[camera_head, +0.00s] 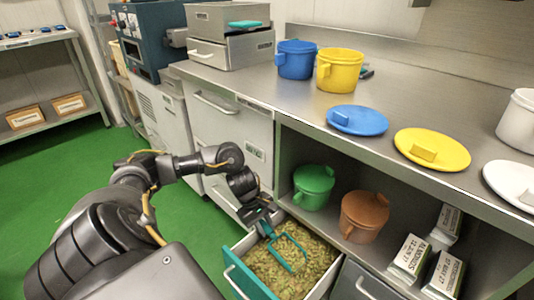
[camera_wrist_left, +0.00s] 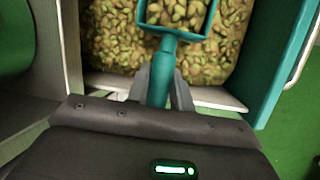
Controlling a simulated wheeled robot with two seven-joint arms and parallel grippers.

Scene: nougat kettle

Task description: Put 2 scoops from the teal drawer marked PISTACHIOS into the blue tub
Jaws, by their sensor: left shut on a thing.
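The teal-fronted drawer (camera_head: 245,279) is pulled open below the counter and holds a bed of pistachios (camera_head: 316,262). My left gripper (camera_head: 261,222) is over the drawer and shut on the handle of a teal scoop (camera_head: 287,250). The scoop's head lies at the pistachios, and nuts show inside its frame in the left wrist view (camera_wrist_left: 178,35). I cannot tell how full it is. The blue tub (camera_head: 296,62) stands open on the counter, up and behind the drawer. Its blue lid (camera_head: 358,120) lies on the counter. My right gripper is not in view.
A yellow tub (camera_head: 340,72) stands right beside the blue tub, with a yellow lid (camera_head: 432,149) nearer on the counter. A green tub (camera_head: 313,187) and a brown tub (camera_head: 363,216) sit on the shelf below. The counter edge overhangs this shelf.

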